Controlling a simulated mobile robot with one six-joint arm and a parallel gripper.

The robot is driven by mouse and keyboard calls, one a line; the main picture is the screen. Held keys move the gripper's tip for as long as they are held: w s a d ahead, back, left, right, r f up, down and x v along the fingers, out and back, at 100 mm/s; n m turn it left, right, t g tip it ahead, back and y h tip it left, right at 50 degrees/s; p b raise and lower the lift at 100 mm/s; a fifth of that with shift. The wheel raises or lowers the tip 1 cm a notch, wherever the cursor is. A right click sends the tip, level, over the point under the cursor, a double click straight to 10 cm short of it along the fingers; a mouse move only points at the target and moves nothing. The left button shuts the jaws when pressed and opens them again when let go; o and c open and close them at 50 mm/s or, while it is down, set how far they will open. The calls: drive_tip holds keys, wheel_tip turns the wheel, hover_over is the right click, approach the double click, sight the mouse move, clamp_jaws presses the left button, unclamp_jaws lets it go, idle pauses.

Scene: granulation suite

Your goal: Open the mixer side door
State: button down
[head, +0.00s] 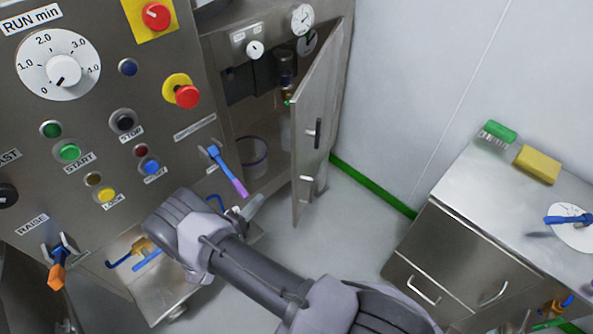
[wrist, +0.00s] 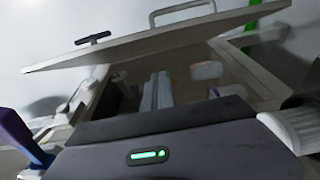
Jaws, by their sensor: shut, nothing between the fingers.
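The mixer side door (head: 318,115) is a steel panel hinged at its far right edge. It stands swung out from the cabinet, and the interior shows behind it. A black handle (head: 318,133) and a lower pale handle (head: 307,180) are on its outer face. My gripper (head: 256,206) is low, left of the door's bottom edge, apart from both handles; its tips are partly hard to make out. In the wrist view the fingers (wrist: 158,90) are together and empty, with the door (wrist: 150,42) spanning above them and its black handle (wrist: 93,39) at upper left.
The control panel (head: 105,120) with knobs and buttons fills the left. A blue and purple lever (head: 228,170) sticks out near my gripper. A steel cabinet (head: 480,200) with a brush (head: 497,133) and yellow sponge (head: 537,164) stands right. Floor is clear between.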

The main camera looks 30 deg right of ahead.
drive_tip(key=w+d+b, duration=0.1)
drive_tip(key=d+b, duration=0.2)
drive_tip(key=d, duration=0.8)
drive_tip(key=shift+w, duration=0.25)
drive_tip(key=shift+s+d, duration=0.1)
